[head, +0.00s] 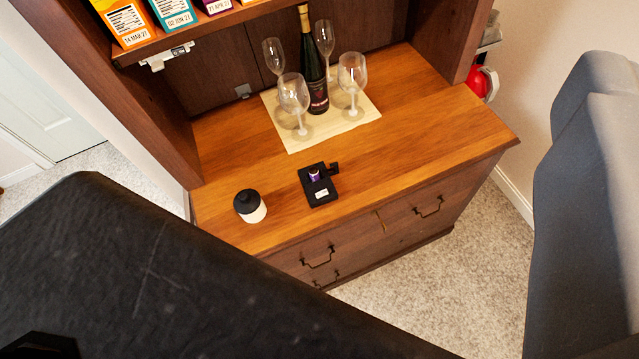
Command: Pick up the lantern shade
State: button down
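I see nothing that I can surely name as the lantern shade. A small white, rounded piece with a black top (250,206) stands upright at the front left of the wooden hutch counter, and it may be the shade. To its right lies a flat black device (319,185) with a purple and white part on it. A large black form fills the lower left and a grey one the right edge. I cannot tell whether either is part of my gripper, and no fingertips show clearly. Nothing is seen touching the white piece.
A dark wine bottle (313,75) and several stemmed glasses stand on a cream mat (364,112) further back on the counter (430,118). The counter's front right is clear.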

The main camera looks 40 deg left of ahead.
aim_at(249, 202)
jog(key=u, duration=1.25)
jog(key=k, duration=0.95)
jog(key=z, duration=0.1)
